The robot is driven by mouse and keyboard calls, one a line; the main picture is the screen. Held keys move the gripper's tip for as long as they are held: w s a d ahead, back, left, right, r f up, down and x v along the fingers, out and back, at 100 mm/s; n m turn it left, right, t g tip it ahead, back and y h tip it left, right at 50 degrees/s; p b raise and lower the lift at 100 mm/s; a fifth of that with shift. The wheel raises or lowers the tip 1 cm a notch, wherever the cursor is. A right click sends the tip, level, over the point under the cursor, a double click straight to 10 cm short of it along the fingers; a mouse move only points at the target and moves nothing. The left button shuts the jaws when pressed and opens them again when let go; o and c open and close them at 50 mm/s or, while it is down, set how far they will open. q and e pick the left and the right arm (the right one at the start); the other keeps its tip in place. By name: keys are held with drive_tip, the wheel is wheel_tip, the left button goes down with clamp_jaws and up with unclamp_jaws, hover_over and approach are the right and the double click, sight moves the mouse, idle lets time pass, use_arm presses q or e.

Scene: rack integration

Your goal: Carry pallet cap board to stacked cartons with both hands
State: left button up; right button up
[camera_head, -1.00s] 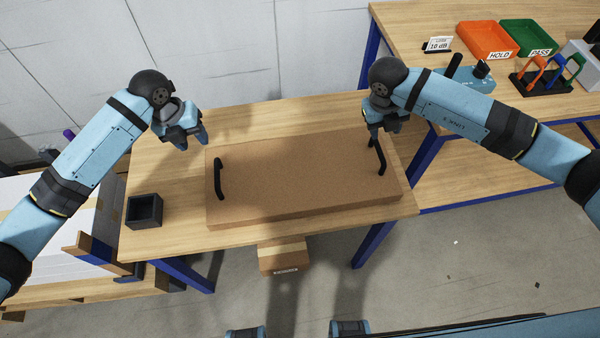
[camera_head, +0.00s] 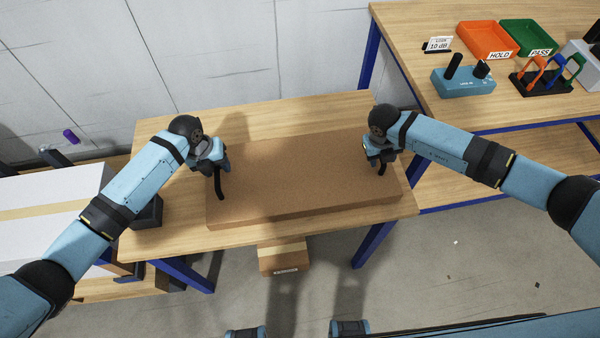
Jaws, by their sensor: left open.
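The pallet cap board (camera_head: 300,185), a flat brown panel with a black handle at each end, lies on the wooden table. My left gripper (camera_head: 217,168) is open at the upper part of the left handle (camera_head: 219,187). My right gripper (camera_head: 380,161) is at the right handle (camera_head: 383,170) and hides most of it; I cannot tell whether its fingers are closed. The stacked cartons show at the left as a white top with a tan tape band (camera_head: 45,212), partly hidden by my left arm.
A dark square bin (camera_head: 150,213) stands on the table's left end, partly behind my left arm. A small brown box (camera_head: 284,256) is below the table's front edge. The right bench holds an orange tray (camera_head: 487,40), a green tray (camera_head: 530,37) and a blue device (camera_head: 463,82).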

use_arm(q)
drive_tip(key=shift+f, duration=0.15)
use_arm(e)
drive_tip(key=shift+f, duration=0.15)
use_arm(q)
clamp_jaws()
use_arm(e)
clamp_jaws()
drive_tip(key=shift+d, duration=0.1)
idle(1.0)
